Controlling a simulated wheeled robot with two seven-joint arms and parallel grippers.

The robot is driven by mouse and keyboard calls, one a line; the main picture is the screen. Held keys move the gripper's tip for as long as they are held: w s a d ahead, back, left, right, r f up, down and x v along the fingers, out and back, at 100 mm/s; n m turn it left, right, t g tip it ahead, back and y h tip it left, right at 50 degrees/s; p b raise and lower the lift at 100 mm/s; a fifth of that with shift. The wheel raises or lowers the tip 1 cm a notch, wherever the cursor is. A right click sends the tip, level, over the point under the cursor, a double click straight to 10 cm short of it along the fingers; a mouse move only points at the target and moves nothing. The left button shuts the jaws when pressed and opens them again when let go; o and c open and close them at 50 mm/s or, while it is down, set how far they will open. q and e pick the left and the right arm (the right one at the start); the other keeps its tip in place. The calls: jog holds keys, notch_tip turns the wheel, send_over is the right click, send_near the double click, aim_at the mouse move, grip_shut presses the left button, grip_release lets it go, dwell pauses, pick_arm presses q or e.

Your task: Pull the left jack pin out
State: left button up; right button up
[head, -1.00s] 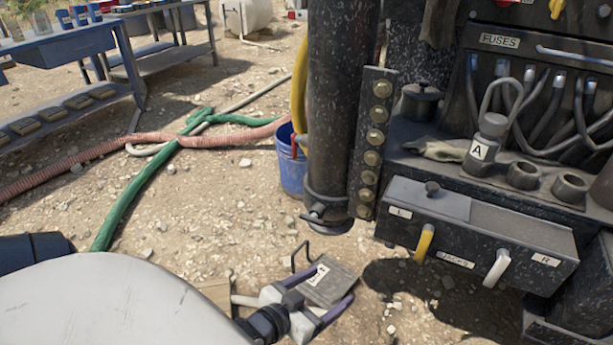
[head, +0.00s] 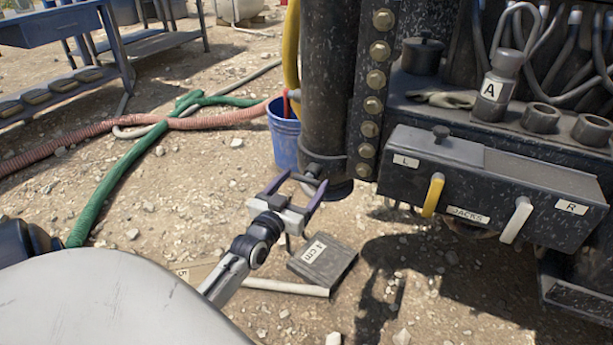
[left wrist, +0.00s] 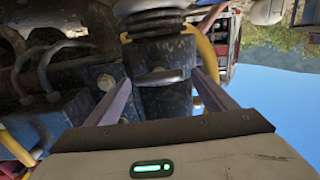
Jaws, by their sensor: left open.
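The left jack leg (head: 322,125) is a dark speckled vertical cylinder with a bolted plate along its side. The jack pin (head: 312,170) sticks out near its foot, partly hidden in the head view. My right gripper is not in view.
The jacks box (head: 470,185) with a yellow lever (head: 433,195) and a white lever (head: 516,220) is to the right. A blue bucket (head: 285,140) stands behind the leg. Hoses cross the ground at left.

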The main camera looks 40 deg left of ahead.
pick_arm(q)
jog(key=shift+x, duration=1.1)
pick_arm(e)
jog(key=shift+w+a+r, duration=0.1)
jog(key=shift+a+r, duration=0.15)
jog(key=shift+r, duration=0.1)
pick_arm(q)
jog(key=c, duration=1.4)
jog(key=shift+s+d, duration=0.15)
jog(key=shift+s, duration=0.15)
jog(key=shift+c, duration=0.6)
jog(key=p+v, duration=0.3)
jog(key=shift+s+d+r+p, duration=0.1)
jog(key=shift+s+r+p, duration=0.05)
jog(key=shift+s+p, duration=0.25)
jog(key=shift+s+d, duration=0.1)
jog(key=shift+s, duration=0.2)
jog(key=shift+s+d+f, duration=0.1)
jog(key=shift+s+f, duration=0.05)
jog(key=shift+f, duration=0.2)
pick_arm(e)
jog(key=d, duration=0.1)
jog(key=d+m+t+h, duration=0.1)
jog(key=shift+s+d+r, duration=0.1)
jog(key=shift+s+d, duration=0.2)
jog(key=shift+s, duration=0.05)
